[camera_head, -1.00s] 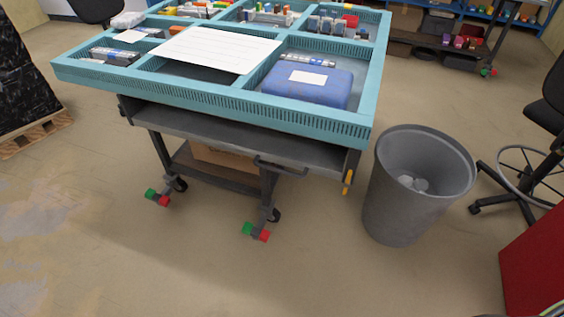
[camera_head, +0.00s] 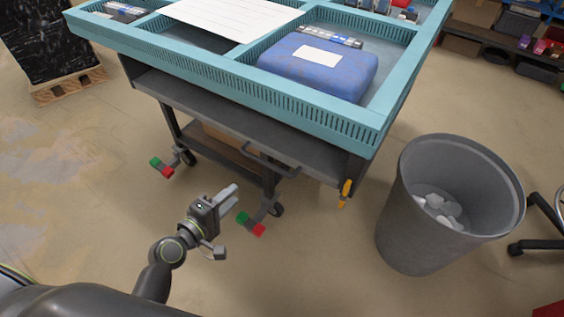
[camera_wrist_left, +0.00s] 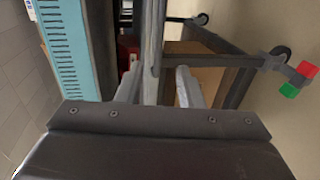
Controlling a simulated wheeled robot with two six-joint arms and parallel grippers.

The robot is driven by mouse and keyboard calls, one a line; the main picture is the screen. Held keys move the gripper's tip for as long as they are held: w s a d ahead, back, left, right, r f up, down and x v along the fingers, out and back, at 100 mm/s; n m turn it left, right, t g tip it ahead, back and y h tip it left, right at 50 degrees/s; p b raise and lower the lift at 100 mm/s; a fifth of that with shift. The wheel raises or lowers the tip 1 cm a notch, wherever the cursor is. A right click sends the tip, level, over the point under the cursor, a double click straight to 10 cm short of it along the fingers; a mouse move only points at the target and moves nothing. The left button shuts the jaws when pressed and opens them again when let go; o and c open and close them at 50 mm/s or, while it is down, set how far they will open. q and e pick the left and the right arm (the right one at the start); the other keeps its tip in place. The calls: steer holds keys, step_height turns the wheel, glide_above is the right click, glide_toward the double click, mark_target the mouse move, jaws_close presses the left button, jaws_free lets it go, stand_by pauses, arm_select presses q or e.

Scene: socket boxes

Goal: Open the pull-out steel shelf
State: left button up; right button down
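The grey steel shelf (camera_head: 220,115) sits under the teal tray top of a wheeled cart, with a dark gap between them. A dark bar handle (camera_head: 270,160) is on its front, right of the middle. My left gripper (camera_head: 231,196) is in front of the cart, lower in the picture than the handle and apart from it. In the left wrist view its two fingers (camera_wrist_left: 159,84) stand apart with nothing clearly held, and a grey upright-looking bar shows beyond them; I cannot tell if it is the shelf front or the handle. My right gripper is not in view.
The teal tray top (camera_head: 255,85) holds a blue case (camera_head: 318,68) and a white sheet (camera_head: 230,15). A grey waste bin (camera_head: 435,215) stands right of the cart. Casters with red and green pedals (camera_head: 250,223) are below. The floor in front is clear.

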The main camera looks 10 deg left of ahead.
mark_target(267, 162)
arm_select(q)
steer(key=shift+b+x, duration=0.35)
steer(key=shift+x, duration=8.2)
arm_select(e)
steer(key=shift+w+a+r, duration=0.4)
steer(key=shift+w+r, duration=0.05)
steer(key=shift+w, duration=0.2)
arm_select(q)
steer(key=shift+a+r, duration=0.1)
steer(key=c, duration=0.7)
jaws_close()
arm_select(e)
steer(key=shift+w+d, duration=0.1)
